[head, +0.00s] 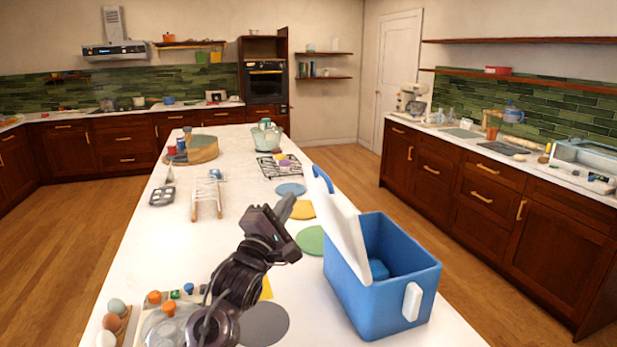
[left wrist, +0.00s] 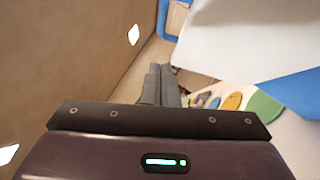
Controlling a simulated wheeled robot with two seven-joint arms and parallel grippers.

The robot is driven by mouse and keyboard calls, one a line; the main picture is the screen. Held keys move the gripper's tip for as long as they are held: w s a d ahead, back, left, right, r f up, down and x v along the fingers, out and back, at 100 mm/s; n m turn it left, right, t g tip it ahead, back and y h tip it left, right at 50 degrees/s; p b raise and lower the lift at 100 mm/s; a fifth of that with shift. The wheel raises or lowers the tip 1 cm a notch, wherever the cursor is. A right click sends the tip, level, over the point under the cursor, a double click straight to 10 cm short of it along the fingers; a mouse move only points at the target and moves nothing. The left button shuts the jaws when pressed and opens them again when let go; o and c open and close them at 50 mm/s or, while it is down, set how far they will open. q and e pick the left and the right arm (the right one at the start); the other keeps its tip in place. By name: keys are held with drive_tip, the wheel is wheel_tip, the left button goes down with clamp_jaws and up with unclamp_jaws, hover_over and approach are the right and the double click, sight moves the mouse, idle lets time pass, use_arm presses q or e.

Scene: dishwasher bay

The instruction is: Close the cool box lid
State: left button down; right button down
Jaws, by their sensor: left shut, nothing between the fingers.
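The blue cool box (head: 385,295) stands on the right side of the white island. Its white lid (head: 343,229) is open, standing up and leaning out at the box's left side, with a blue handle (head: 322,178) at its top. A blue item lies inside the box. My left gripper (head: 288,205) is shut and empty, left of the lid and apart from it in the head view. My right gripper is in neither view.
Coloured round mats, including a green one (head: 311,240) and a grey one (head: 264,324), lie left of the box. A wooden rack (head: 206,197) and a black wire rack (head: 280,167) stand further back. Eggs (head: 116,306) sit at the front left. The island's middle is fairly clear.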

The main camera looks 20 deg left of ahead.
sight(314, 169)
use_arm(q)
drive_tip(key=w+r, duration=0.1)
drive_tip(key=w+d+p, duration=0.1)
drive_tip(key=w+d+r+p, duration=0.1)
drive_tip(key=w, duration=0.1)
drive_tip(key=shift+w+d+r, duration=0.1)
drive_tip(key=shift+d+r, duration=0.1)
drive_tip(key=shift+r, duration=0.15)
drive_tip(key=shift+w+d+r+p, duration=0.1)
drive_tip(key=shift+w+d+p, duration=0.15)
drive_tip(key=shift+d+p, duration=0.15)
